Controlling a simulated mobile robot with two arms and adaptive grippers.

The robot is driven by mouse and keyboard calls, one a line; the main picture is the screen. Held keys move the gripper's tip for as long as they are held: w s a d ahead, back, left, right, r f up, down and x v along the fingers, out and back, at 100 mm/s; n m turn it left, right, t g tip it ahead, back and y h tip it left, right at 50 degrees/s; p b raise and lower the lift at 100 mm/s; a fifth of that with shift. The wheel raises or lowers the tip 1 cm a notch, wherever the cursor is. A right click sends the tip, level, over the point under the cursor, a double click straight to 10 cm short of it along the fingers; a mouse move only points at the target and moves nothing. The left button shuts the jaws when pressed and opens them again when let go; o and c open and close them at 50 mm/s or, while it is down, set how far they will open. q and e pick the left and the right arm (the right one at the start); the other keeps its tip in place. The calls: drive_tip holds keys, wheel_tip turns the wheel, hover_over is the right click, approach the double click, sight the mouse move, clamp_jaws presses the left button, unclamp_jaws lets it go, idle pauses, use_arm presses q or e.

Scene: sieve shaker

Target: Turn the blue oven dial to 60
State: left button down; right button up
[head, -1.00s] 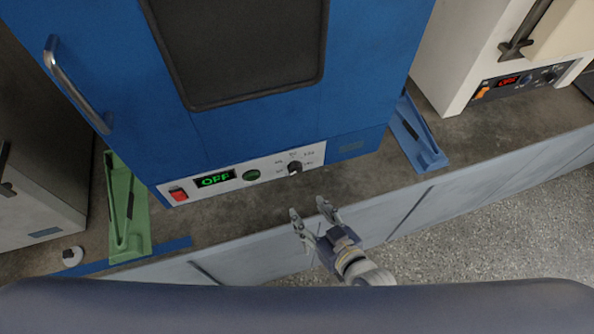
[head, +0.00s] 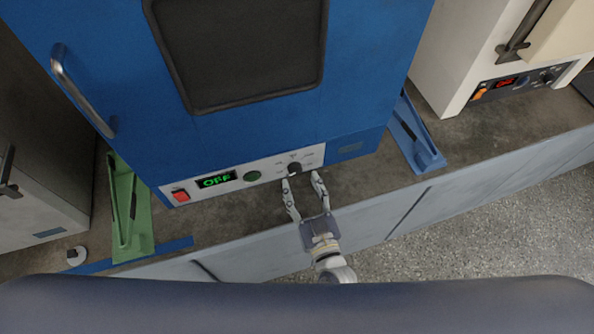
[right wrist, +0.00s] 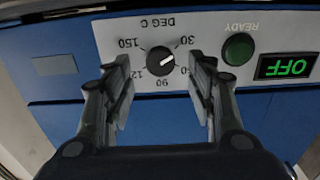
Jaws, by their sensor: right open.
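The blue oven (head: 250,130) stands on the bench with a white control strip along its lower front. Its black dial (head: 294,168) is at the right part of the strip. In the right wrist view, upside down, the dial (right wrist: 160,60) has a white pointer mark aimed to the upper right, near the 30 label. The 60 label is mostly hidden by a finger. My right gripper (head: 301,178) is open in front of the dial. In the right wrist view its fingers (right wrist: 160,66) lie on either side of the dial, apart from it. My left gripper is not in view.
The oven's green display (head: 216,181) reads OFF, beside a red switch (head: 180,196) and a green ready lamp (head: 251,176). A green bracket (head: 130,215) and a blue bracket (head: 415,130) flank the oven. A cream oven (head: 465,60) stands at right.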

sight(296, 172)
drive_tip(key=shift+x, duration=2.2)
drive_tip(key=c, duration=1.1)
